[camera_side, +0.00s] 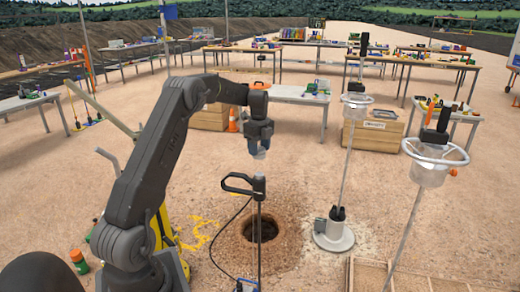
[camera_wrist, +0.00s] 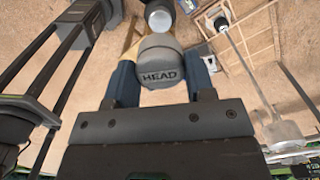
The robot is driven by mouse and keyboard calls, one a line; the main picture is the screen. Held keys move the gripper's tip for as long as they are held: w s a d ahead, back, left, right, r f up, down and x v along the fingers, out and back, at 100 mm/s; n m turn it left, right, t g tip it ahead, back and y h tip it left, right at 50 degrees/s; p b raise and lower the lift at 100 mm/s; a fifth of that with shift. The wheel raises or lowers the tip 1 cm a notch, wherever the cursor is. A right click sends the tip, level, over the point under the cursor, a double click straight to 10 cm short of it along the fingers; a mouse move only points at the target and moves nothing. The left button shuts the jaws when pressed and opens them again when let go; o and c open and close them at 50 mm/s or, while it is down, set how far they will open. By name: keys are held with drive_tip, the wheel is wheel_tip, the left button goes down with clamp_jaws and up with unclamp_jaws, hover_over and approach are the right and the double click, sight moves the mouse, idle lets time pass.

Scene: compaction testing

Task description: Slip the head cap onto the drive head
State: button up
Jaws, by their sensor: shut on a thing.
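My gripper (camera_side: 260,143) hangs fingers down over the middle of the site. Its blue fingers (camera_wrist: 160,82) are shut on the head cap (camera_wrist: 161,62), a grey round cap marked "HEAD". In the side view the cap (camera_side: 260,154) shows as a small pale piece below the fingers. The drive head seems to be the top (camera_side: 259,178) of the dark upright tool, a little below the cap and apart from it. In the wrist view a pale round end (camera_wrist: 160,17), likely this head, shows just beyond the cap. The cap's underside is hidden.
A side handle (camera_side: 237,183) sticks out left of the upright tool, which stands by a round hole (camera_side: 262,228). Two tall rods with ringed cups (camera_side: 357,100) (camera_side: 434,160) stand to the right. Tables and a wooden crate (camera_side: 374,133) are behind.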

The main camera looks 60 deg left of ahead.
sight(259, 149)
drive_tip(key=shift+f, duration=2.85)
drive_tip(key=shift+f, duration=1.5)
drive_tip(key=o, duration=1.1)
drive_tip(key=shift+r, duration=2.5)
